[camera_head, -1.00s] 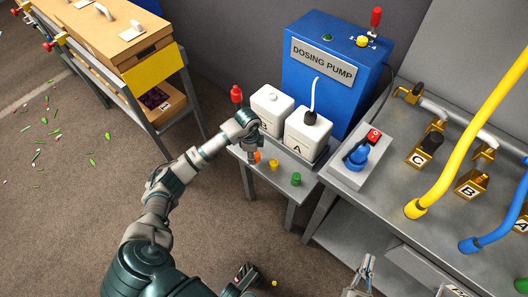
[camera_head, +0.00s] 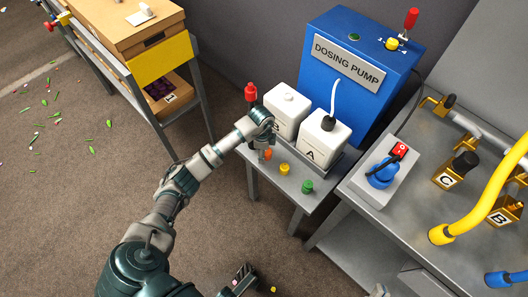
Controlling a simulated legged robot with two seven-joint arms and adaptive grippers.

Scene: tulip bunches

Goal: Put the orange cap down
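The orange cap (camera_head: 267,154) is at the left end of the small grey side table (camera_head: 291,196), close against my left gripper (camera_head: 263,152). The gripper points down there, its fingers small and partly hidden by its wrist. I cannot tell whether they grip the cap or only stand beside it, or whether the cap rests on the table. A yellow cap (camera_head: 284,169) and a green cap (camera_head: 307,186) stand on the table to the right.
White canisters, one marked A (camera_head: 325,142), stand behind the caps, before the blue dosing pump (camera_head: 351,72). A red-topped item (camera_head: 251,92) is behind my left wrist. A metal bench (camera_head: 403,225) with valves and hoses is on the right.

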